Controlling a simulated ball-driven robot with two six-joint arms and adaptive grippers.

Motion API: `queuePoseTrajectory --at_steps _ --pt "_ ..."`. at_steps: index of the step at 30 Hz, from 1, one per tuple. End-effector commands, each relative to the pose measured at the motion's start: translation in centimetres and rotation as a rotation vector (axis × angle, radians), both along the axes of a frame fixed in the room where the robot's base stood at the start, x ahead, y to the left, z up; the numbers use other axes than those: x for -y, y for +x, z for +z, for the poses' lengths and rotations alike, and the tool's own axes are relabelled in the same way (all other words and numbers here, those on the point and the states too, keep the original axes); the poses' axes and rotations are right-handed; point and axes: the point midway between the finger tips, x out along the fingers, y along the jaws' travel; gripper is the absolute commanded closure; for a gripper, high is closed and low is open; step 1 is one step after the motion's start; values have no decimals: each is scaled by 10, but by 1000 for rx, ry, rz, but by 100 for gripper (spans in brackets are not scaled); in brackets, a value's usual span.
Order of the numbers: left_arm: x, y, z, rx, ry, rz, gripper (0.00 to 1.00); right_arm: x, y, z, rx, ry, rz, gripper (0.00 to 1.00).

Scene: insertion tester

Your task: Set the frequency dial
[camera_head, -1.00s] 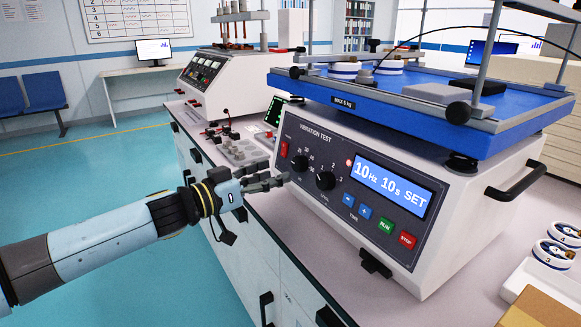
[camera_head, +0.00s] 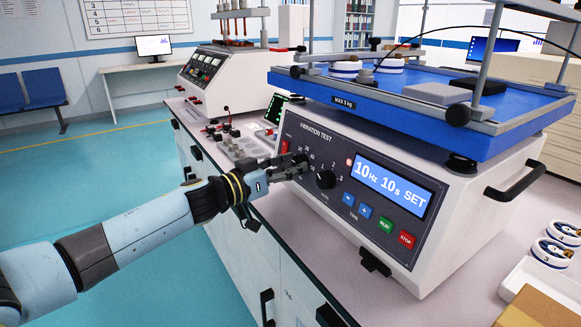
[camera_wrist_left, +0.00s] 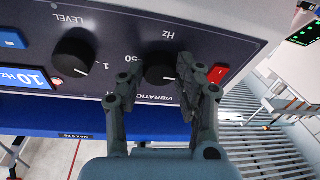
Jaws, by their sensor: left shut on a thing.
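The vibration tester (camera_head: 400,255) has a dark front panel with two black knobs. The frequency dial, marked Hz (camera_wrist_left: 160,68), sits between the two fingers of my left gripper (camera_wrist_left: 158,84) in the left wrist view. In the head view my left gripper (camera_head: 292,166) reaches the panel from the left and mostly hides that dial. The gripper is shut on the dial. The display (camera_head: 390,186) reads 10 Hz, 10 s, SET. My right gripper is not in view.
The level knob (camera_head: 325,179) is close beside the gripper, and the red switch (camera_wrist_left: 218,73) is on its other side. Blue, green RUN (camera_head: 386,224) and red STOP (camera_head: 406,240) buttons lie lower right. The blue shaker table (camera_head: 400,115) overhangs the panel.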

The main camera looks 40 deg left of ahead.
Motion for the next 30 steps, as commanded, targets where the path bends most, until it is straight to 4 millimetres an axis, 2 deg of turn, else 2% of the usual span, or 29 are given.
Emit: queuePoseTrajectory --at_steps 1,3,14,30 --pt "0 0 0 0 0 0 88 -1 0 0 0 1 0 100" --pt "0 0 0 0 0 0 97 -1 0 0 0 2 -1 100" --pt "-1 0 0 21 52 -13 98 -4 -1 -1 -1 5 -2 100" --pt "-5 2 -1 186 449 -114 98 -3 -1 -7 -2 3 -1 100"
